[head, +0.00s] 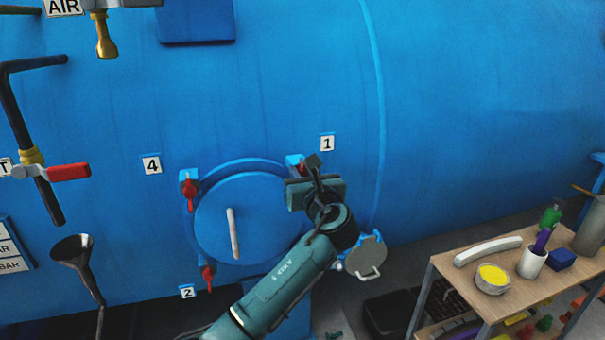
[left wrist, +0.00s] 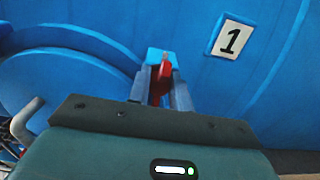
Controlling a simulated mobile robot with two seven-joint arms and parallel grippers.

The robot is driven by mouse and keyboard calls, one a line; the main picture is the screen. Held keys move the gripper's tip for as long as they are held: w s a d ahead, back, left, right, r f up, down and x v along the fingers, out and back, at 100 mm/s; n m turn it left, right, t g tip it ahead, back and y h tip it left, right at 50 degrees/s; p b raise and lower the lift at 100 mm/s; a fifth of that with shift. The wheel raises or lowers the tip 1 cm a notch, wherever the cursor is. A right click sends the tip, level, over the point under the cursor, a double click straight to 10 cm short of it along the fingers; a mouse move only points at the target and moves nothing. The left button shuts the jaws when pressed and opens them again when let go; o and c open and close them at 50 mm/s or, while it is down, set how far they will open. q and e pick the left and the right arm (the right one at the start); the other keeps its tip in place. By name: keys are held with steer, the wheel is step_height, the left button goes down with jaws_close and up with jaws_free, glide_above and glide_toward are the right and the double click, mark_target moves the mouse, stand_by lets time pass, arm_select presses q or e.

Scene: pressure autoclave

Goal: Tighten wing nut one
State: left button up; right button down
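Wing nut one is red and sits on a blue lug at the upper right of the round blue door (head: 262,215), by the label "1" (head: 327,143). In the head view my left gripper (head: 314,163) is over it and hides most of it. In the left wrist view the red wing nut (left wrist: 164,72) stands between the two fingers of my left gripper (left wrist: 163,88), with the label "1" (left wrist: 231,39) to its right. The fingers are apart, with red filling much of the gap. Whether they press on the nut cannot be seen. My right gripper is out of view.
Other red wing nuts (head: 189,193) (head: 208,277) are on the door's left side, by labels 4 and 2. A pale handle (head: 233,233) is on the door. A wooden bench (head: 518,290) with a bowl and cup stands at right. A black funnel (head: 72,252) is at left.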

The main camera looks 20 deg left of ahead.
arm_select(q)
steer(key=o, duration=0.4)
steer(key=shift+o, duration=0.2)
steer(key=b+v, duration=0.2)
steer(key=v, duration=1.1)
